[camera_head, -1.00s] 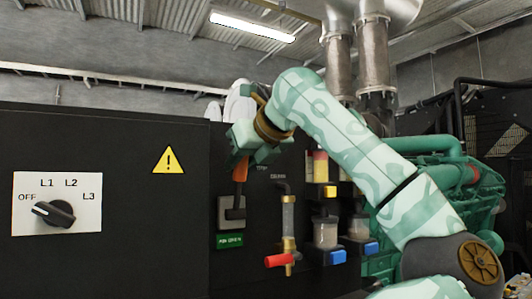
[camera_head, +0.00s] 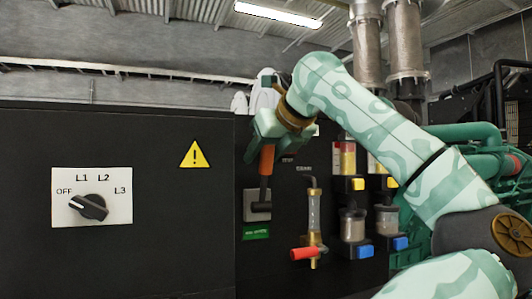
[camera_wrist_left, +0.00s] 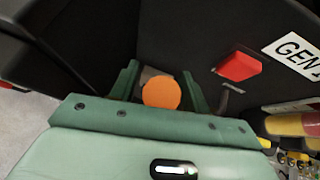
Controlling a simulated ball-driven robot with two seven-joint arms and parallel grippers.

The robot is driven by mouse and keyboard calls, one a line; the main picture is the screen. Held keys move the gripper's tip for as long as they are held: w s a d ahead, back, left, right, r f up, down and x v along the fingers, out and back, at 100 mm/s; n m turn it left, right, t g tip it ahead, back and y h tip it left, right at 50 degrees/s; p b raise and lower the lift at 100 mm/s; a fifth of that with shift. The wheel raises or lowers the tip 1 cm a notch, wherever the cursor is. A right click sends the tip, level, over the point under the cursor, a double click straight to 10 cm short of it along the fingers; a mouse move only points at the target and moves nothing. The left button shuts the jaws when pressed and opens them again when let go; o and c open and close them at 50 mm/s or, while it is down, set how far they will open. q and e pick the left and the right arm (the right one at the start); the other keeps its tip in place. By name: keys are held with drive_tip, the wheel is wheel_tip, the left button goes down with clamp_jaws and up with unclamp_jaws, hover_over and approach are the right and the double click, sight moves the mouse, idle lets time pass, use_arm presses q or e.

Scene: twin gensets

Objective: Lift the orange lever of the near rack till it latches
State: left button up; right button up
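The orange lever (camera_head: 267,160) stands almost upright above its grey plate (camera_head: 257,205) on the black panel, with a green label below it. My left gripper (camera_head: 262,150) is over the lever's top end, pointing down. In the left wrist view the lever's round orange end (camera_wrist_left: 161,92) sits between the two green fingers of my left gripper (camera_wrist_left: 160,75). A narrow dark gap shows beside it, so the fingers look open around it. The lever's foot is mostly hidden in the wrist view. My right gripper is not in view.
A red valve handle (camera_head: 304,253) on a sight tube and several bottles with yellow or blue blocks stand right of the lever. A rotary switch (camera_head: 89,206) and a warning sign (camera_head: 194,154) are to the left. A red block (camera_wrist_left: 238,67) shows in the wrist view.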

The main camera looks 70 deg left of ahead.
use_arm(q)
drive_tip(key=v, duration=1.6)
drive_tip(key=shift+d+b, duration=0.15)
drive_tip(key=shift+b, duration=0.25)
drive_tip(key=shift+r, duration=0.1)
